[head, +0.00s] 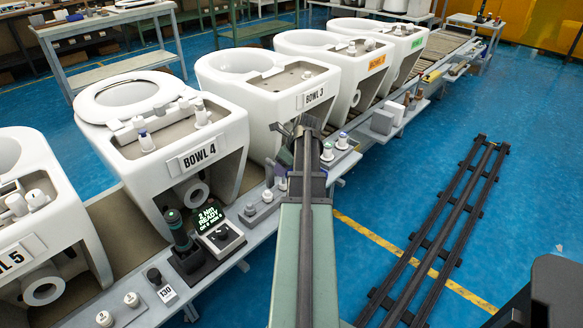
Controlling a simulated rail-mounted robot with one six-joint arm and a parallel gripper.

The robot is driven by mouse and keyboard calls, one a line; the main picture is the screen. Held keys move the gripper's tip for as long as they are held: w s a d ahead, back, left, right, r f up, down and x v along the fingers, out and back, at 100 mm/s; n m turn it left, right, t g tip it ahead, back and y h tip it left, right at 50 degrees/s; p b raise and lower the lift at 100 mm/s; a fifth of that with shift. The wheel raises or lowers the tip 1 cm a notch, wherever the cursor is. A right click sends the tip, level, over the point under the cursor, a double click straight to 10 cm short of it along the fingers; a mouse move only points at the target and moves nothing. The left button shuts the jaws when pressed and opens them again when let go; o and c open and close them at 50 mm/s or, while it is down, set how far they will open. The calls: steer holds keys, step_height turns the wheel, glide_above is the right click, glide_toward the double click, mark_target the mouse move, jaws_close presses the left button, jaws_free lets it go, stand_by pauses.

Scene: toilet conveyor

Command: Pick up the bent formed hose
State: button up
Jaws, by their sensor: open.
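I cannot make out a bent formed hose for certain; it may be too small to tell or hidden behind my arm. My gripper (298,129) is at the far end of my green and dark arm, in front of the white toilet marked BOWL 3 (232,98). It is small in the view and partly covered by the arm, with no held thing visible. I cannot tell whether it touches the bowl.
White toilets marked BOWL 4 (227,135) and 5 (68,200) stand on the conveyor at left, others beyond. A front ledge (262,229) carries small bottles, caps and a display unit (209,217). Dark rails (436,235) lie on the open blue floor at right.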

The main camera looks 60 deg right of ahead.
steer(key=b+x, duration=0.1)
steer(key=x, duration=0.2)
steer(key=shift+r, duration=0.1)
jaws_close()
steer(key=shift+r+p, duration=0.65)
steer(key=shift+r, duration=0.05)
stand_by(0.7)
steer(key=shift+r+p, duration=2.15)
